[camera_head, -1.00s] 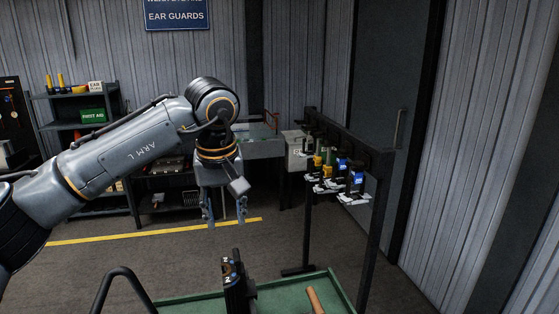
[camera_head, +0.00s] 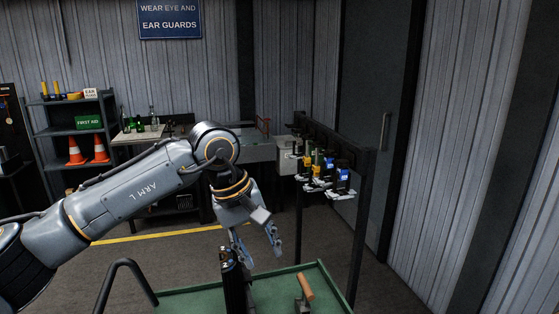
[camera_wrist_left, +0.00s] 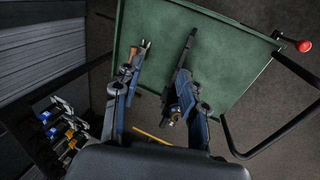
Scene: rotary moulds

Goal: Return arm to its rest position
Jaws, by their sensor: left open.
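My left arm (camera_head: 130,195), marked ARM L, reaches in from the left in the head view. My left gripper (camera_head: 258,253) hangs at its end with the fingers apart and nothing between them. It is above the green tray (camera_head: 335,293), close to a dark upright tool (camera_head: 231,285). In the left wrist view the open gripper (camera_wrist_left: 152,88) points at the green tray (camera_wrist_left: 225,45). The dark tool (camera_wrist_left: 183,65) shows beside one finger there, and a second tool shows near the other. My right gripper is in neither view.
A wooden-handled tool (camera_head: 305,287) lies on the tray. A dark bar handle (camera_head: 127,268) rises at the tray's left. A black rack (camera_head: 366,205) holding several coloured tools stands to the right. Shelves (camera_head: 78,130) and a bench (camera_head: 140,133) stand behind.

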